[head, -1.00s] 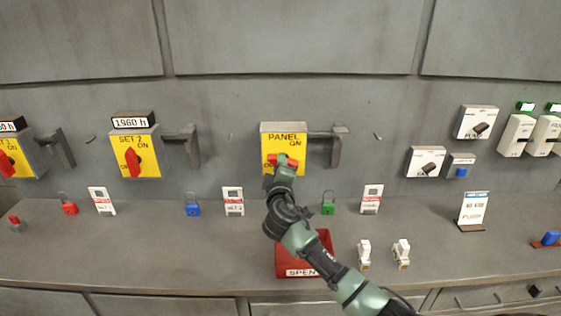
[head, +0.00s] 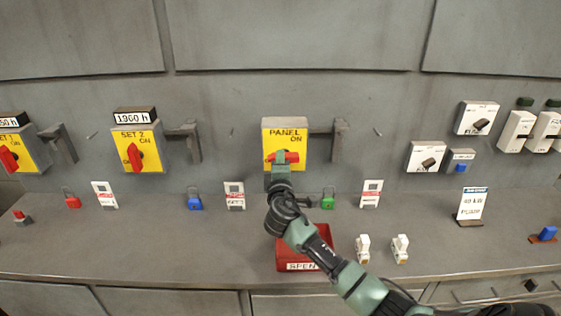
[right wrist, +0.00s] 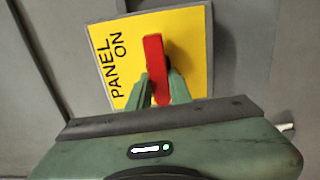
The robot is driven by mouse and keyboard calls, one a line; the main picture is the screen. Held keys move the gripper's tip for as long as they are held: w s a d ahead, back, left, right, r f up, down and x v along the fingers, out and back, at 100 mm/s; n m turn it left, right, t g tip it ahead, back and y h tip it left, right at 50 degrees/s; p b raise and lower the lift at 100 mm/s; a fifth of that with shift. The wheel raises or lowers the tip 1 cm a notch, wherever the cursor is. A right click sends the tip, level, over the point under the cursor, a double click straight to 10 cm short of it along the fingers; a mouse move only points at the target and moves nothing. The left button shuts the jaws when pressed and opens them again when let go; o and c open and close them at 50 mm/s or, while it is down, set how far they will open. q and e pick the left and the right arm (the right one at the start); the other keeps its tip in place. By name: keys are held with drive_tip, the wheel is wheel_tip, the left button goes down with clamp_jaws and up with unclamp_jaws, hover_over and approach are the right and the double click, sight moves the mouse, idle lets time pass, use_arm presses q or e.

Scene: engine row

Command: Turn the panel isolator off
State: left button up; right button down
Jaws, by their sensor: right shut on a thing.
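The panel isolator (head: 268,136) is a yellow plate marked PANEL and ON on a grey wall box, with a red handle (right wrist: 154,60). In the head view the handle lies about level across the plate. My right gripper (head: 281,160) is shut on the handle and covers part of it. In the right wrist view its green fingers (right wrist: 161,88) are on either side of the handle. That view is turned, so the lettering runs up the picture. Any OFF mark is hidden. My left gripper is not in view.
A grey lever bracket (head: 338,140) sits right of the isolator. Below are a red SPENT tray (head: 322,236), a green padlock (head: 328,200) and white tags (head: 371,193) on the bench. The SET 2 isolator (head: 152,135) is to the left. Two indicator lamps (head: 524,102) at far right are dark.

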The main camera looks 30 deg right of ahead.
drive_tip(key=c, duration=1.3)
unclamp_jaws()
drive_tip(key=shift+a, duration=0.1)
drive_tip(key=b+v, duration=0.2)
drive_tip(key=v, duration=0.5)
drive_tip(key=shift+s+a, duration=0.25)
drive_tip(key=shift+s, duration=0.05)
drive_tip(key=shift+f, duration=0.15)
